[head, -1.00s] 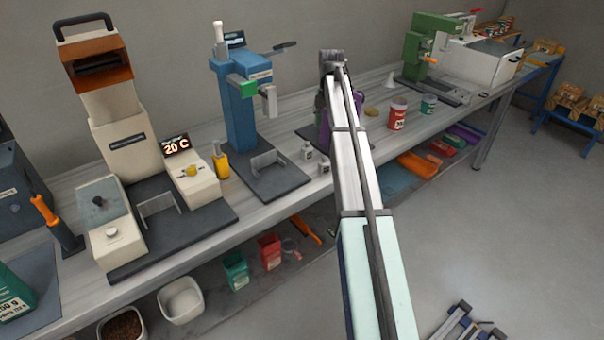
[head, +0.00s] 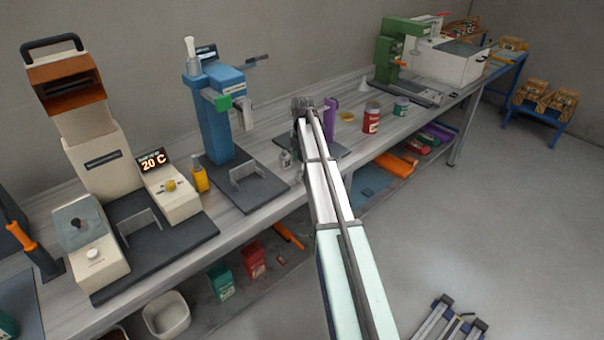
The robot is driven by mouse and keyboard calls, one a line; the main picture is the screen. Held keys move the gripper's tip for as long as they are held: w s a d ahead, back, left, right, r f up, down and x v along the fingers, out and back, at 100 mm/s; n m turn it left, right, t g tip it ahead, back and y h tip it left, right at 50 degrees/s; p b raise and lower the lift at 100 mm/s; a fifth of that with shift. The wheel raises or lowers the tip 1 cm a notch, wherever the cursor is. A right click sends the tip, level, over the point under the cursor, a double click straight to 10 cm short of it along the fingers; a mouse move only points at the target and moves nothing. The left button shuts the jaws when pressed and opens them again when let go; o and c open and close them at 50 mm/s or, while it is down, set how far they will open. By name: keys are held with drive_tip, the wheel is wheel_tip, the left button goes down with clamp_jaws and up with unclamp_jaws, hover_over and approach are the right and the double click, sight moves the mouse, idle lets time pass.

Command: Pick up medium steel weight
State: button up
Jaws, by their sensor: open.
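A small grey steel weight (head: 285,158) stands on the bench, just left of my arm and to the right of the blue machine's base plate. Only this one shows clearly, and I cannot tell its size class; my arm covers the bench right beside it. My gripper (head: 303,104) is at the far end of the outstretched arm, over the bench beyond the weight in the picture. It is open and holds nothing that I can see. Its fingertips are small and mostly hidden by the arm.
A blue press (head: 215,130) and a cream machine (head: 105,150) stand left. A purple object (head: 330,118), a red can (head: 371,118) and a teal can (head: 401,106) stand right of the gripper. A green machine (head: 392,50) is farther back. The floor at right is mostly clear.

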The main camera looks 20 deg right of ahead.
sight(302, 169)
drive_tip(key=shift+s+a+f+p, duration=0.1)
drive_tip(key=shift+f+p, duration=0.35)
drive_tip(key=shift+f, duration=0.8)
drive_tip(key=shift+a+f+p, duration=0.1)
drive_tip(key=shift+f+p, duration=0.35)
drive_tip(key=shift+f, duration=0.75)
drive_tip(key=c, duration=1.4)
